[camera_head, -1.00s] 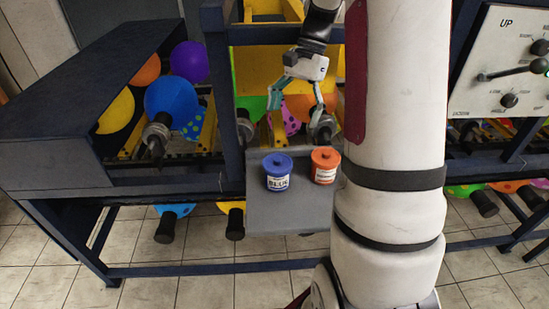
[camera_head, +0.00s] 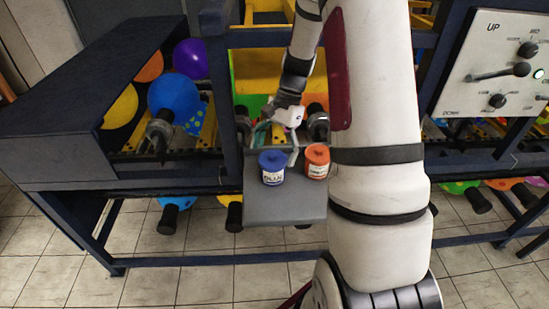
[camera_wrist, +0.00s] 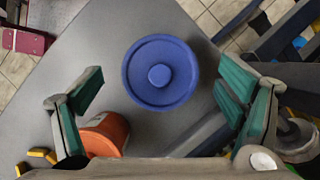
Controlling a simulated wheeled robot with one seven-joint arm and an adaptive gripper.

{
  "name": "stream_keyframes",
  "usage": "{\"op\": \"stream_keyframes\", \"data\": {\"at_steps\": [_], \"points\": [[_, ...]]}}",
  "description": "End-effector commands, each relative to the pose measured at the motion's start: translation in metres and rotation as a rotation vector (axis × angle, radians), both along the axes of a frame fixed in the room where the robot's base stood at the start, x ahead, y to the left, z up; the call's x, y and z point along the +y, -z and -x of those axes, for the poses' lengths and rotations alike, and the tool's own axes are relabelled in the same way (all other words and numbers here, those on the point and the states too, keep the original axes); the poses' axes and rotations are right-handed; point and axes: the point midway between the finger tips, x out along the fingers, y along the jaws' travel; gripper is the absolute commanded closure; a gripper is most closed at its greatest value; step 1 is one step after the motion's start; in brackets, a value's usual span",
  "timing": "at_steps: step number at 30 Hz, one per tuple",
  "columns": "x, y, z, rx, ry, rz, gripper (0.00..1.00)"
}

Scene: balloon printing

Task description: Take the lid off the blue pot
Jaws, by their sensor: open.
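The blue pot (camera_head: 272,174) stands upright on a small grey shelf (camera_head: 285,208), with its label facing front. Its round blue lid (camera_wrist: 145,88) with a centre knob (camera_wrist: 159,75) is on it, seen from above in the wrist view. My gripper (camera_wrist: 160,92) is open and empty; its green-padded fingers are apart on either side of the lid in that view. In the head view my gripper (camera_head: 274,138) is just behind and above the blue pot, its fingertips partly hidden. I cannot tell the exact height gap to the lid.
An orange pot (camera_head: 317,162) stands right of the blue pot; in the wrist view it shows near the left finger (camera_wrist: 104,132). A dark blue frame post (camera_head: 216,90) stands to the left. Balloons (camera_head: 174,92) sit on the rack. The shelf's front part is clear.

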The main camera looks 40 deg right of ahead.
Motion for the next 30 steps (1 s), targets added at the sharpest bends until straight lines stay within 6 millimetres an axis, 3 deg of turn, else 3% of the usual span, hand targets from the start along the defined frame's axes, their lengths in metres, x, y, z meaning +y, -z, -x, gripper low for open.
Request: {"op": "stream_keyframes", "data": {"at_steps": [5,9,11,23,30], "points": [[0.0,0.0,0.0,0.0,0.0,0.0,0.12],[0.0,0.0,0.0,0.0,0.0,0.0,0.39],[0.0,0.0,0.0,0.0,0.0,0.0,0.47],[0.0,-0.001,0.0,0.0,0.0,0.0,0.47],[-0.001,-0.015,-0.002,-0.001,0.0,0.002,0.47]]}}
